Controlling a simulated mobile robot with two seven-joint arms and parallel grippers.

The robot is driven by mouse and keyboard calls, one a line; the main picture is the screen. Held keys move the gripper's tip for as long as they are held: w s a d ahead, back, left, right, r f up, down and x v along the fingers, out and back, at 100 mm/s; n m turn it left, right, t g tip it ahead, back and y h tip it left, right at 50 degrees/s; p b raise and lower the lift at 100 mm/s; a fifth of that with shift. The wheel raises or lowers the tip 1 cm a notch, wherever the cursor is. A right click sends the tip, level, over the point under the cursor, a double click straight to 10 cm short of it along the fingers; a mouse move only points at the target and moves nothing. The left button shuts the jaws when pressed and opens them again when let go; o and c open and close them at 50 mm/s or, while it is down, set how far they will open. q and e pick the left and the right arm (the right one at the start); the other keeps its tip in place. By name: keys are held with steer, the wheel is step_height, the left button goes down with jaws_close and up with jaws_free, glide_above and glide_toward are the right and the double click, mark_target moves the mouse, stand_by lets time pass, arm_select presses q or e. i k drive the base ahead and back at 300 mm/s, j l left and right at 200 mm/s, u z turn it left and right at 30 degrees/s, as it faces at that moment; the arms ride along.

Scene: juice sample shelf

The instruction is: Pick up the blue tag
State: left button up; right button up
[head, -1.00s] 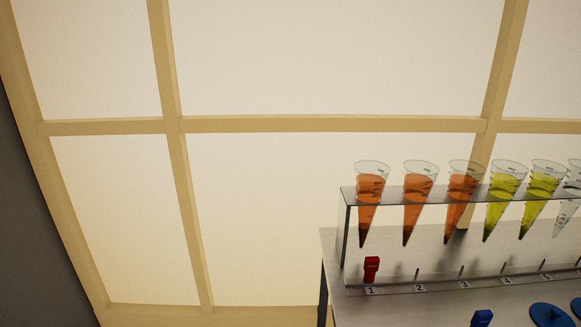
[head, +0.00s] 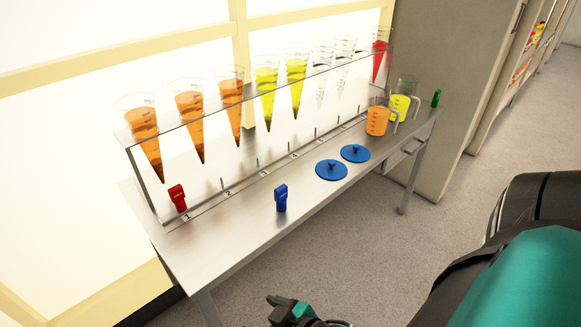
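The blue tag (head: 281,197) stands upright on the metal table (head: 230,235), near its front edge, in front of the rack. Nothing touches it. A gripper, which looks like my right one (head: 285,306), shows only partly at the bottom edge, in front of the table and below the tag. It is apart from the tag, and its finger opening cannot be made out. My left gripper is not in view.
A clear rack shelf (head: 215,103) holds several cones of orange, yellow, clear and red liquid above numbered pegs. A red tag (head: 177,197) stands by number 1. Blue lids (head: 331,170) and orange (head: 377,121) and yellow (head: 400,107) jugs stand right of the blue tag.

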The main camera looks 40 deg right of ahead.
mark_target(281, 191)
steer(key=l+z, duration=0.25)
steer(key=z, duration=0.2)
steer(key=l+z, duration=0.3)
steer(key=z, duration=0.2)
